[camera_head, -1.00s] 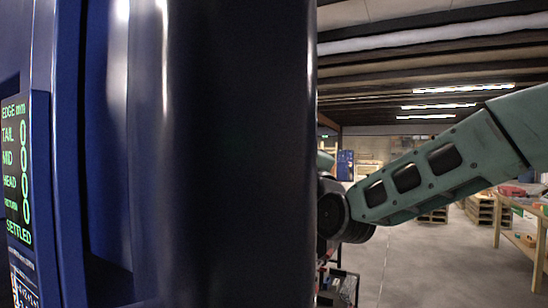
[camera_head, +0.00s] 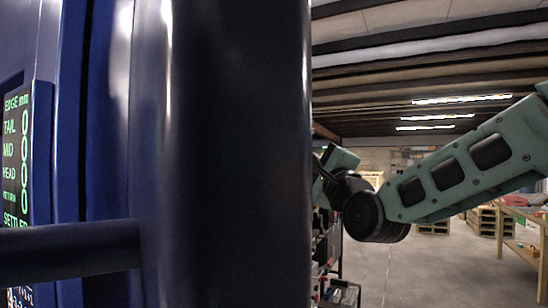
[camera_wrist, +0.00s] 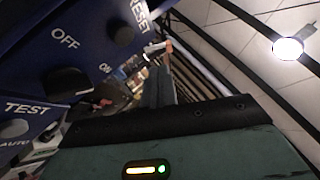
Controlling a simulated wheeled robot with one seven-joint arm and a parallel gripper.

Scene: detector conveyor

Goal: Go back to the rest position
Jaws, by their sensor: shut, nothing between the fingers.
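My gripper (camera_wrist: 160,86) shows in the wrist view as narrow green fingers, closed together with nothing held. It points past the right side of a dark blue control panel (camera_wrist: 88,50), apart from it as far as I can see. The panel carries the labels OFF, ON, RESET, TEST and AUTO, with dark knobs, one of them by OFF (camera_wrist: 66,82). In the head view my green arm reaches in from the right, bent at a black joint. Its far end is hidden behind a dark column (camera_head: 235,150), so the gripper does not show there.
The column and blue housing (camera_head: 100,110) fill the left half of the head view, very close. A dark bar (camera_head: 70,248) crosses low at left. A green-lettered display (camera_head: 15,160) is partly cut off. A wooden table (camera_head: 520,235) and pallets (camera_head: 483,218) stand right; grey floor lies open between.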

